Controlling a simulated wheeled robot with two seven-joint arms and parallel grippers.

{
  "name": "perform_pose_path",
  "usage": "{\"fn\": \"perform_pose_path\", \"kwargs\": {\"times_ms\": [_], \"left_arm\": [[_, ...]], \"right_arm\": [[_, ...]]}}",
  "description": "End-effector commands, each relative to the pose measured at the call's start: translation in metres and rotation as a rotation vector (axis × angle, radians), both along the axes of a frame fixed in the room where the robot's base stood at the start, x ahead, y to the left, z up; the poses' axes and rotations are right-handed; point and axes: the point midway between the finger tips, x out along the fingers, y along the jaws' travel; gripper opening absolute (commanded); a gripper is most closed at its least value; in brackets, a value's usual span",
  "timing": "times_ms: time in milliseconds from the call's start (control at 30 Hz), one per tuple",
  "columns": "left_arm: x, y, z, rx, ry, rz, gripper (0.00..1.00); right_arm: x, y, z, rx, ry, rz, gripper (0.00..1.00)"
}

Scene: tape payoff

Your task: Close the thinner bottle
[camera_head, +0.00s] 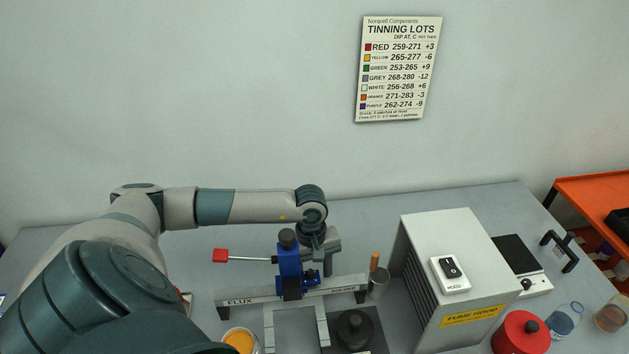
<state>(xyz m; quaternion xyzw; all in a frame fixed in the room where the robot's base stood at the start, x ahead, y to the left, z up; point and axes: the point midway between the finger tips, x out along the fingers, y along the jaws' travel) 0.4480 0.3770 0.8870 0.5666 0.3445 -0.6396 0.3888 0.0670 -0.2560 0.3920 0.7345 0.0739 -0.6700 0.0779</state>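No bottle is labelled as thinner in legible print. A clear container with blue contents (562,321) stands at the lower right, beside a red lidded pot; it may be the thinner bottle, and I cannot tell whether it is closed. A clear container with brownish contents (610,316) stands to its right, near the picture edge. My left gripper (318,255) points down behind the blue clamp device at the middle, far left of both containers. Its fingers are mostly hidden, so its opening cannot be read. My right gripper is not in view.
A red pot (521,333), a scale (522,264) and an orange-filled jar (240,340) are around. An orange shelf (590,200) is at right.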

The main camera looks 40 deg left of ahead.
Motion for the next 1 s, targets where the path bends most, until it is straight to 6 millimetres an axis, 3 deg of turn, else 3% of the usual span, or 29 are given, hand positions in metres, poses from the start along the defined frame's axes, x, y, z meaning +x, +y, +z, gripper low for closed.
{"fn": "perform_pose_path", "kwargs": {"times_ms": [233,433,1000], "left_arm": [[0.0,0.0,0.0003,0.0,0.0,0.0,0.45],[0.0001,0.0001,0.0004,0.0,0.0,0.0,0.02],[0.0008,0.0002,0.0074,-0.001,-0.002,0.0,0.01]], "right_arm": [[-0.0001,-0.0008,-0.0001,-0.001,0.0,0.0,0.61],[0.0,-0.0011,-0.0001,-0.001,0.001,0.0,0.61],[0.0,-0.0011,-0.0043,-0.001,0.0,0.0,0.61]]}}
